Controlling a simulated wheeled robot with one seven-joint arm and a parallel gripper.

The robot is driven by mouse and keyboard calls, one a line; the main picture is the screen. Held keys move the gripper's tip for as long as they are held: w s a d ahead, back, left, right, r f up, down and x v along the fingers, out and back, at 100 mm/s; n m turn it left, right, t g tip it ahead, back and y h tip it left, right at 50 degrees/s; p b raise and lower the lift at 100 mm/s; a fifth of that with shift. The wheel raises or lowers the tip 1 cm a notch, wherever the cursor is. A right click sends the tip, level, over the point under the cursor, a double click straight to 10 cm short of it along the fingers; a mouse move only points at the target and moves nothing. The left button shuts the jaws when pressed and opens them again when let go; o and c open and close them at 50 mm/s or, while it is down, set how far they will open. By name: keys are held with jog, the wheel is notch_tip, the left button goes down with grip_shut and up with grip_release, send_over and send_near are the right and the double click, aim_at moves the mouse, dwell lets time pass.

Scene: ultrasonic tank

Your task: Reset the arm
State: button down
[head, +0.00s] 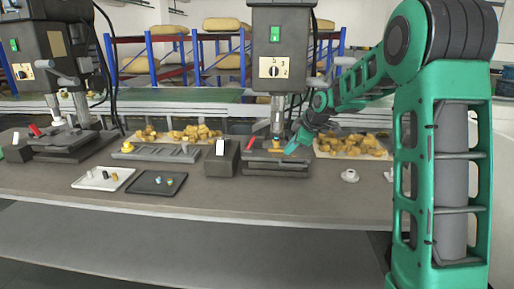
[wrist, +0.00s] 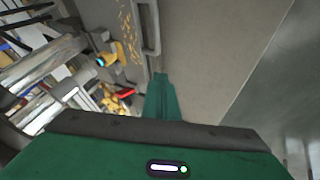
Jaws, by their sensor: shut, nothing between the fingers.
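My arm is green and reaches from the right side of the head view toward the middle machine. My gripper (head: 291,150) is at the right side of the middle drill press (head: 274,68), close to its vise and under-spindle area. Whether it touches the vise is too small to tell. In the wrist view the green fingers of my gripper (wrist: 160,77) are together, with nothing seen between them. The red-handled part of a machine is to the left of them.
A second drill press (head: 62,85) stands at the left. The grey bench (head: 230,200) holds a white tray (head: 84,186), a black tray (head: 140,190), a dark block (head: 221,158) and piles of yellow pieces (head: 350,148). The bench front is mostly clear.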

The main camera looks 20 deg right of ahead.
jog(key=s+d+f+m+g, duration=0.1)
jog(key=s+m, duration=0.5)
jog(key=s, duration=1)
jog(key=s+f+m+g+h, duration=0.1)
jog(key=s+m+g, duration=0.2)
jog(key=s, duration=1.4)
jog(key=s+d+f+m+g+h, duration=0.1)
jog(key=s+f+m+g, duration=0.1)
jog(key=s+m, duration=0.7)
jog(key=s+g, duration=0.1)
jog(key=s, duration=0.7)
jog(key=shift+d+m, duration=0.3)
jog(key=shift+d, duration=0.05)
jog(key=shift+w+f, duration=0.3)
jog(key=shift+w, duration=0.3)
